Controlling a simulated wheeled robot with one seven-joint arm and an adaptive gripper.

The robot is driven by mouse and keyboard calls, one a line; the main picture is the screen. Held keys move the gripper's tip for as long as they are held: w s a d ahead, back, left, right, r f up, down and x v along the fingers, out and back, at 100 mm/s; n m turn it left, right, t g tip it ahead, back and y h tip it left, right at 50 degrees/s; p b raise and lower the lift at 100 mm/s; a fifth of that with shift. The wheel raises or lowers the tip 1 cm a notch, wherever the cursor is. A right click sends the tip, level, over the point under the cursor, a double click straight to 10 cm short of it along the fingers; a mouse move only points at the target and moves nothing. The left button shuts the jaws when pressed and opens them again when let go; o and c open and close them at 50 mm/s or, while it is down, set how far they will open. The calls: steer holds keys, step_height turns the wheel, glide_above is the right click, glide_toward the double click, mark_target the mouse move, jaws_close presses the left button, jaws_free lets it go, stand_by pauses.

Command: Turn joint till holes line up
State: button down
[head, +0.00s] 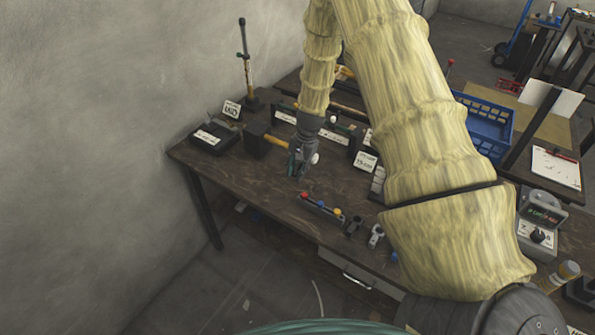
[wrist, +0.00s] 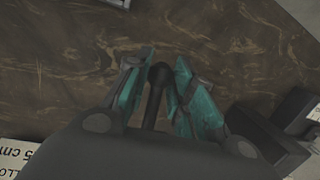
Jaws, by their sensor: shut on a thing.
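My gripper (head: 300,165) is low over the brown workbench (head: 240,185), in front of the rear racks. In the wrist view my gripper (wrist: 161,66) has its two teal fingers shut on a dark rod with a round knob (wrist: 157,78). The knob sits between the fingertips and the rod runs back toward the palm. I cannot tell whether this rod belongs to the joint. No holes can be made out in either view. A small white ball (head: 315,158) shows right beside the gripper in the head view.
A mallet (head: 256,138) lies left of my gripper. A strip with coloured knobs (head: 322,208) lies in front of it. A sign (head: 366,161) stands to the right. A blue crate (head: 487,122) is farther right. The bench's front left is clear.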

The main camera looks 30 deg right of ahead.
mark_target(296, 171)
steer(key=shift+r+g+y+b, duration=0.15)
steer(key=shift+r+g+y, duration=0.3)
steer(key=shift+r+y, duration=0.55)
steer(key=shift+r+g+y+b, duration=0.15)
steer(key=shift+r+g+y, duration=0.35)
steer(key=shift+y, duration=0.9)
steer(key=c, duration=1.2)
jaws_free()
steer(key=shift+a, duration=0.1)
steer(key=v, duration=1.2)
steer(key=shift+r, duration=0.1)
